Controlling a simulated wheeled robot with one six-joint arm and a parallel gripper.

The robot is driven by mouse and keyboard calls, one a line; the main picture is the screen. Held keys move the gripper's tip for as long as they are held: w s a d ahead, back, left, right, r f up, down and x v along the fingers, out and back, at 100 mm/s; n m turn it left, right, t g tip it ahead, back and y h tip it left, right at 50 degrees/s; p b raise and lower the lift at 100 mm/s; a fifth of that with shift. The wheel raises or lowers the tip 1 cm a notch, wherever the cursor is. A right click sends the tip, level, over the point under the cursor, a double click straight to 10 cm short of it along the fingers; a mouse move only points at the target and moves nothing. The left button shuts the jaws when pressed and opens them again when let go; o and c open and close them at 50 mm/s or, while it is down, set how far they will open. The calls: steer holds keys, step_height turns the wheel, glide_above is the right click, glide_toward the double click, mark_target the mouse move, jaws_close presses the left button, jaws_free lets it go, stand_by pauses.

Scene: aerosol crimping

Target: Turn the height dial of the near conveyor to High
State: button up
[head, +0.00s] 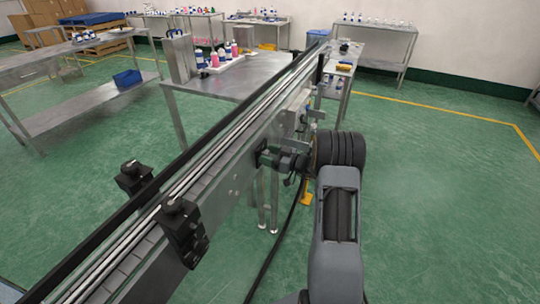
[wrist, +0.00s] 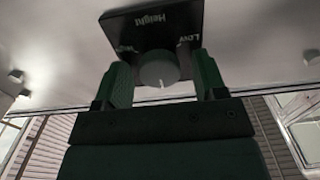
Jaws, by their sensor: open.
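The height dial (wrist: 158,70) is a round grey knob on a dark square plate (wrist: 150,22) in the wrist view. The plate's lettering is upside down: "Height" at the top, "Low" at right, and a partly hidden word, probably "High", at left. A small white mark shows on the knob's lower edge in the picture. My gripper (wrist: 162,64) is open, one finger on each side of the knob. I cannot tell whether either finger touches it. In the head view my gripper (head: 268,157) is at the side of the near conveyor (head: 228,170), largely covering the dial plate.
Black clamps (head: 183,232) stand on the conveyor at the near end. A metal table (head: 215,85) with bottles is behind the conveyor. A black cable hangs below my gripper. The green floor at right is clear.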

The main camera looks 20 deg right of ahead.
steer(key=c, duration=0.9)
steer(key=shift+f+b, duration=0.1)
steer(key=shift+b, duration=0.45)
